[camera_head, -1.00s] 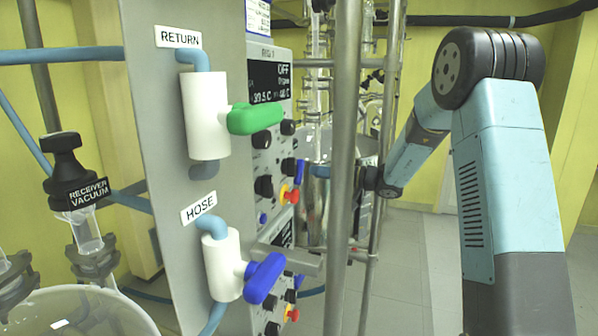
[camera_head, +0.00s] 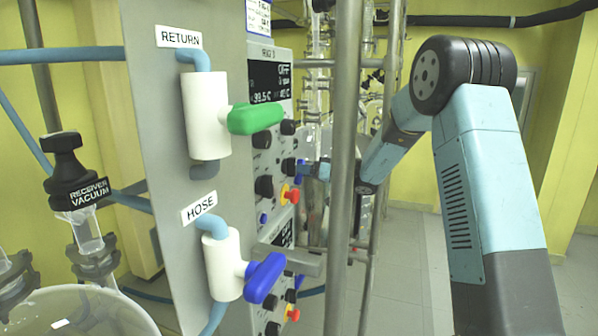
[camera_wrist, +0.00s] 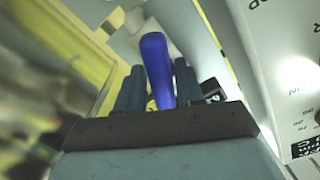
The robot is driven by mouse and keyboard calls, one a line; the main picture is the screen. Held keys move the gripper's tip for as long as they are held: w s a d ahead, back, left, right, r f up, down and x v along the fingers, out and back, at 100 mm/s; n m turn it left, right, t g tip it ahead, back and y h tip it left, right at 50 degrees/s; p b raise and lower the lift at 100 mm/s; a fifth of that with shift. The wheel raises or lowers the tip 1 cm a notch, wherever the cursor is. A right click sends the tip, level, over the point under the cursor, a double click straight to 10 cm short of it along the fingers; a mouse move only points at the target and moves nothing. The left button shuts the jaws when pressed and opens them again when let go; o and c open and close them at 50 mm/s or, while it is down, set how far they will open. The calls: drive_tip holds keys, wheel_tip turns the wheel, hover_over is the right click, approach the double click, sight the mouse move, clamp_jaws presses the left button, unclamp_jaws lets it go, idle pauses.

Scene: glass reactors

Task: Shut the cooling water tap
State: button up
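A blue tap handle (camera_wrist: 156,62) stands between the two dark fingers of my gripper (camera_wrist: 159,66) in the wrist view. The fingers are apart, one on each side of the handle, and close to it; I see no clear grip on it. No cooling water label can be read.
A nearer grey board (camera_head: 165,130) carries a green RETURN tap (camera_head: 256,118) and a blue HOSE tap (camera_head: 265,278). A vertical metal pole (camera_head: 344,120) stands between the board and my arm. Glassware (camera_head: 316,80) stands behind. Floor is clear on the right.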

clamp_jaws()
drive_tip(key=c, duration=0.6)
unclamp_jaws()
drive_tip(key=shift+c, duration=0.2)
drive_tip(key=shift+d, duration=0.1)
drive_tip(key=m, duration=0.5)
drive_tip(key=shift+w+d+f+m, duration=0.1)
drive_tip(key=shift+w+f+m, duration=0.05)
drive_tip(key=shift+m, duration=0.25)
drive_tip(key=m, duration=0.6)
drive_tip(key=shift+f+m, duration=0.25)
drive_tip(key=shift+m, duration=0.05)
drive_tip(key=shift+d, duration=0.1)
drive_tip(key=o, duration=0.7)
drive_tip(key=shift+w, duration=0.1)
drive_tip(key=shift+o, duration=1)
